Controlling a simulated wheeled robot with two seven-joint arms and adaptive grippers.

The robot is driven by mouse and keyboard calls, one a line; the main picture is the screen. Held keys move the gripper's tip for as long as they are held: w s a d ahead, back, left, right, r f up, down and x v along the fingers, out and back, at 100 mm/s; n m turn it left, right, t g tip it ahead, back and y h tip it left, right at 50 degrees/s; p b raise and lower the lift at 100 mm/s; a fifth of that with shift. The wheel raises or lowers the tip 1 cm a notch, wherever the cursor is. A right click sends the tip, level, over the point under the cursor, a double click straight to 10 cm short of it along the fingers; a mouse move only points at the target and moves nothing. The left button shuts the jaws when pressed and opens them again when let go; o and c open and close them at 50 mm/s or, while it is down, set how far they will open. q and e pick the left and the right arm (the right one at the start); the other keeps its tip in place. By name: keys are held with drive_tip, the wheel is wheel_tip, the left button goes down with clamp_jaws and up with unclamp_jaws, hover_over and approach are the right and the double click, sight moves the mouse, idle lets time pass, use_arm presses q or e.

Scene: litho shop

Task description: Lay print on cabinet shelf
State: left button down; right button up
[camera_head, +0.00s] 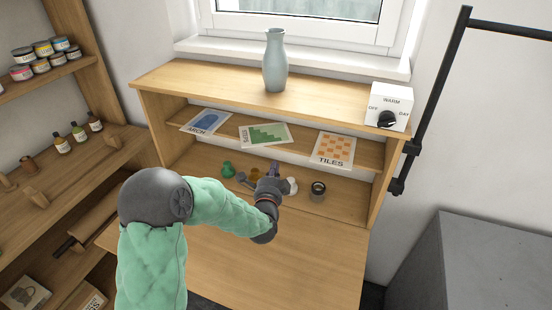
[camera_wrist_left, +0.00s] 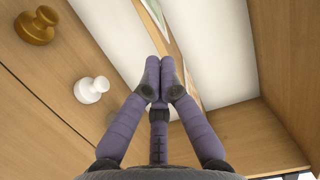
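Three prints lie on the cabinet's middle shelf (camera_head: 228,132). They are the blue ARCH print (camera_head: 206,122) at left, the green STEPS print (camera_head: 264,134) in the middle and the orange TILES print (camera_head: 332,148) at right. My left gripper (camera_head: 273,168) is below and in front of the shelf, over the lower board. In the left wrist view its fingers (camera_wrist_left: 160,66) are together at the tips, with nothing visible between them. Behind them runs a thin edge (camera_wrist_left: 186,62), shelf or print; I cannot tell which. My right gripper is not in view.
Small pieces stand on the lower board: a green one (camera_head: 228,169), a white one (camera_head: 292,186) and a dark jar (camera_head: 317,191), among others. A vase (camera_head: 275,62) and a dial box (camera_head: 389,107) stand on top. A black rail (camera_head: 432,105) is at right.

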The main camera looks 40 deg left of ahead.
use_arm(q)
drive_tip(key=shift+v, duration=1.5)
